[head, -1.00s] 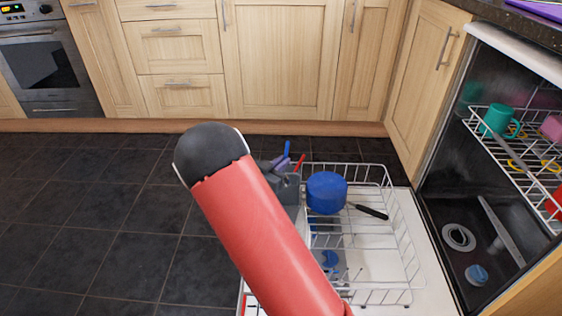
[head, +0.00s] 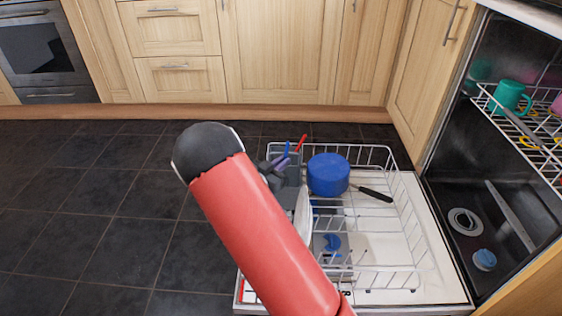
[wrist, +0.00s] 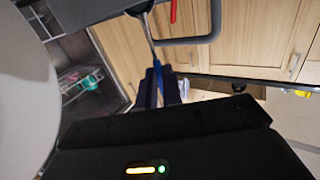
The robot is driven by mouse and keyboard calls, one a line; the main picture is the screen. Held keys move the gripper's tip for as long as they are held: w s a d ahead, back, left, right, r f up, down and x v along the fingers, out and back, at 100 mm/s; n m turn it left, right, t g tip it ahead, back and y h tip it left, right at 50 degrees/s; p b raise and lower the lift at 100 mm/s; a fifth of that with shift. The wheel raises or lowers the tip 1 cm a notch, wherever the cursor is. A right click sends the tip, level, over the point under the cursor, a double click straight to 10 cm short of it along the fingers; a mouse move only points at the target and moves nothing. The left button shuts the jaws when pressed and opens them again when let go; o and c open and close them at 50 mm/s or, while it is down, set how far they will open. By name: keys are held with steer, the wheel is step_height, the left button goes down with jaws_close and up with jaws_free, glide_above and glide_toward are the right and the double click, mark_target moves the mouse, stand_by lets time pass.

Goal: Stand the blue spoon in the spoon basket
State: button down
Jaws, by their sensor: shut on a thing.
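The blue spoon (head: 287,147) shows as a short blue handle end above my gripper (head: 279,163) in the head view. In the wrist view my gripper (wrist: 160,92) is shut on the spoon's blue handle (wrist: 157,70), and its metal part runs away from the fingers to the basket's edge. The grey spoon basket (head: 292,172) stands in the rack at its back left, partly hidden by my arm; its edge and loop (wrist: 213,22) show in the wrist view. The spoon's far end is hidden, so I cannot tell how deep it reaches into the basket.
A red-handled utensil (head: 300,143) stands at the basket. A blue pan (head: 328,174) with a black handle and a white plate (head: 303,215) are in the wire rack (head: 405,230). The open dishwasher (head: 480,200) is at right; floor at left is clear.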

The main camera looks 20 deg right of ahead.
steer(key=shift+f, duration=0.6)
steer(key=c, duration=1.5)
jaws_free()
steer(key=v, duration=0.7)
steer(key=shift+s+a, duration=0.25)
steer(key=shift+a, duration=0.05)
